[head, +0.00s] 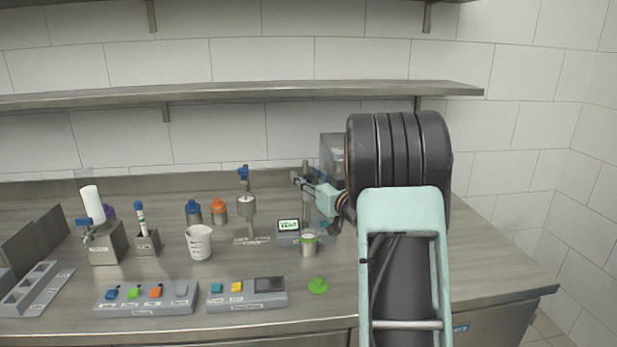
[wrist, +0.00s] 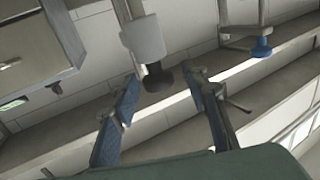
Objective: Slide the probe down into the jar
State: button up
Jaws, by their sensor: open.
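An open jar (head: 309,246) with a green band stands upright on the counter, in front of a small display unit (head: 288,226) that reads "Wait". A slim upright stand (head: 306,168) rises behind the jar, partly hidden by my gripper. The probe itself is hard to make out there. My gripper (head: 298,181) is beside the upper part of this stand, above the jar. In the wrist view my gripper (wrist: 163,79) is open, with a black knob (wrist: 157,79) under a pale block (wrist: 144,38) between its fingertips. I cannot tell whether the fingers touch it.
A green lid (head: 318,286) lies right of the front control box (head: 248,295). A metal filler with a blue valve (head: 243,172) stands left of my gripper. A white beaker (head: 199,243) is further left. A grey box (head: 333,152) stands behind my arm. A shelf (head: 240,94) runs above.

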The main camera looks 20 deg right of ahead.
aim_at(308, 199)
jog(key=shift+c, duration=0.2)
grip_shut()
jog(key=shift+f, duration=0.1)
notch_tip(308, 199, down, 7)
jog(key=b, duration=0.6)
jog(key=shift+o, duration=0.2)
grip_release()
